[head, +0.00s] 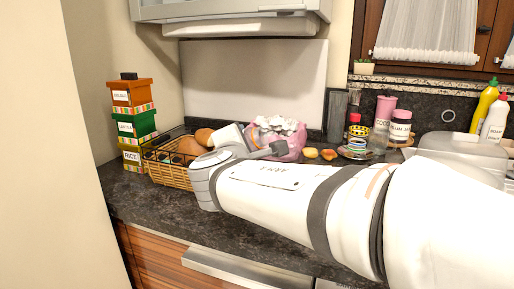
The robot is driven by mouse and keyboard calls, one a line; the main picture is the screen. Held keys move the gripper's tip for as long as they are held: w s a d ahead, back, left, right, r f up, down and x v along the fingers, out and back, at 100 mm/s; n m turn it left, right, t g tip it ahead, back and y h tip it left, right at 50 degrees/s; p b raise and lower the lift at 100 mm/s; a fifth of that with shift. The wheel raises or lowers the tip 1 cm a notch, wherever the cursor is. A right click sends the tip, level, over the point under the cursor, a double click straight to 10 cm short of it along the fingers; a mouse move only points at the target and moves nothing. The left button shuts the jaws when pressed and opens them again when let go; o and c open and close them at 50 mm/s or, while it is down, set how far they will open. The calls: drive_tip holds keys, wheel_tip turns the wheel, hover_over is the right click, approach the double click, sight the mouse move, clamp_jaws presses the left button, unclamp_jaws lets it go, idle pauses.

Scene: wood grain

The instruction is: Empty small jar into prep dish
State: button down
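My arm reaches across the counter from the right, and its wrist and gripper (264,150) are at the centre left, in front of the wire basket and a pink bag. The fingers are mostly hidden or seen edge-on, so I cannot tell whether they are open or hold anything. A small jar with a red lid (354,118) stands at the back of the counter, near a yellow-and-black banded item (358,132). A low, shallow dish-like item (355,152) lies in front of them. I cannot tell for sure which are the task's small jar and prep dish.
A wire basket (170,166) with brown items stands left, beside stacked labelled boxes (128,127). A pink bag (290,143), a tall pink-lidded jar (383,120), a jam jar (400,130) and bottles (484,102) line the back. Clear counter (165,208) lies front left.

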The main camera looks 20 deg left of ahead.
drive_tip(key=shift+f+m+b, duration=0.1)
drive_tip(key=shift+m+b, duration=0.3)
drive_tip(key=shift+b, duration=1.15)
idle(0.5)
drive_tip(key=shift+b, duration=0.7)
drive_tip(key=shift+m, duration=0.3)
drive_tip(key=shift+f+b, duration=0.1)
drive_tip(key=shift+b, duration=0.85)
drive_tip(key=shift+t, duration=0.3)
drive_tip(key=shift+d+m+b, duration=0.1)
drive_tip(key=shift+m+b, duration=0.3)
drive_tip(key=shift+b, duration=0.3)
idle(0.4)
drive_tip(key=shift+f+b, duration=0.1)
drive_tip(key=shift+b, duration=0.8)
